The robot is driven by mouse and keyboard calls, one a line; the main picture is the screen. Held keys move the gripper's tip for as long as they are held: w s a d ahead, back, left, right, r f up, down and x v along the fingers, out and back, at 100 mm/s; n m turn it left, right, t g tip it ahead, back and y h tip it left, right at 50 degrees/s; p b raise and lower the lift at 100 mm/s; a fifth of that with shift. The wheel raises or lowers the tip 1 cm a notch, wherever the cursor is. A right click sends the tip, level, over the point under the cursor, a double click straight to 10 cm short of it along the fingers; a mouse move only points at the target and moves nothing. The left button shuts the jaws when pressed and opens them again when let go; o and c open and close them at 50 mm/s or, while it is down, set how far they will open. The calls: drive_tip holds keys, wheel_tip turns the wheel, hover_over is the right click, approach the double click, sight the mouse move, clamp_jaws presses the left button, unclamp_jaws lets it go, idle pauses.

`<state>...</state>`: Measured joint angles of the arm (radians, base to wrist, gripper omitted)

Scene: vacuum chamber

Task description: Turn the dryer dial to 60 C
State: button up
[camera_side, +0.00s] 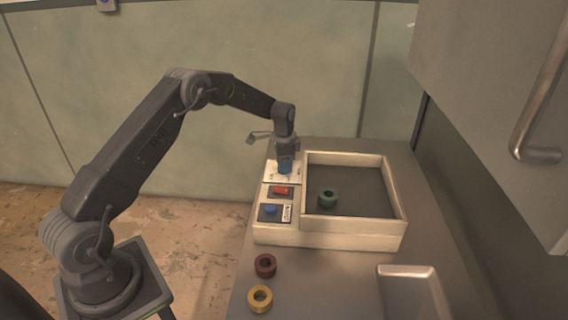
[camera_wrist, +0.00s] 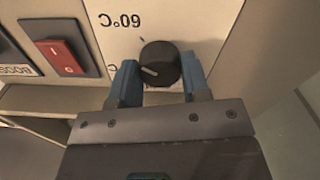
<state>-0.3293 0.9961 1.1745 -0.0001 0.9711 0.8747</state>
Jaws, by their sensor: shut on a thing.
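The dryer dial is a dark round knob (camera_wrist: 160,56) with a white pointer line, on a white panel (camera_wrist: 108,22). In the wrist view the pointer points left, toward a partly hidden label ending in C. An upside-down "60°C" label (camera_wrist: 120,20) and a short tick mark show above the knob; the pointer is not on that tick. My gripper (camera_wrist: 157,72) has its blue fingers on both sides of the knob and is shut on it. In the side view my gripper (camera_side: 286,168) points down at the panel and hides the dial.
A red rocker switch (camera_wrist: 62,56) lies beside the dial panel. A blue button (camera_side: 270,209) is nearer the front. A green ring (camera_side: 328,198) lies in the open tray (camera_side: 398,192). A red ring (camera_side: 265,265), a yellow ring (camera_side: 260,298) and a metal tray (camera_side: 408,271) are in front.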

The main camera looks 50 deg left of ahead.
drive_tip(key=m, duration=0.3)
drive_tip(key=shift+m, duration=0.3)
idle(0.5)
drive_tip(key=o, duration=0.9)
drive_tip(key=shift+r, duration=0.1)
wheel_tip(320, 180, up, 14)
drive_tip(key=shift+f, duration=0.15)
